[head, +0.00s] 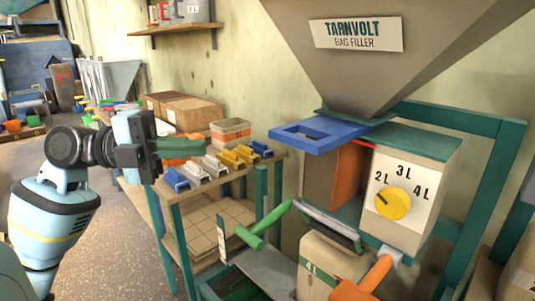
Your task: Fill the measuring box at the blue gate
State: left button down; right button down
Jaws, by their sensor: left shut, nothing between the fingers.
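The blue gate (318,133) is a flat blue plate with a rectangular opening. It sticks out to the left under the grey hopper (385,55). Below it is the measuring box (412,185), with a pale front marked 2L, 3L and 4L and an orange-brown panel on its left. Its yellow dial (393,203) has its pointer towards 2L. My left gripper (152,152) is shut and empty, at the left over the side bench and well apart from the gate. Its fingertips are hard to make out. My right gripper is out of view.
A green handle (262,226) and an orange handle (362,280) stick out below the box, near a pale bag (325,262). The bench holds several coloured clips (222,163), a tub (231,132) and cartons (186,110). Teal frame posts (495,200) stand at the right.

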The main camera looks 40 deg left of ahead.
pick_arm(q)
jog(key=shift+s, duration=0.3)
jog(key=p, duration=0.3)
send_near(294, 143)
jog(key=w+d, duration=0.2)
jog(key=d, duration=0.2)
jog(key=shift+w+d, duration=0.2)
jog(key=shift+w, duration=0.75)
jog(key=shift+w, duration=0.15)
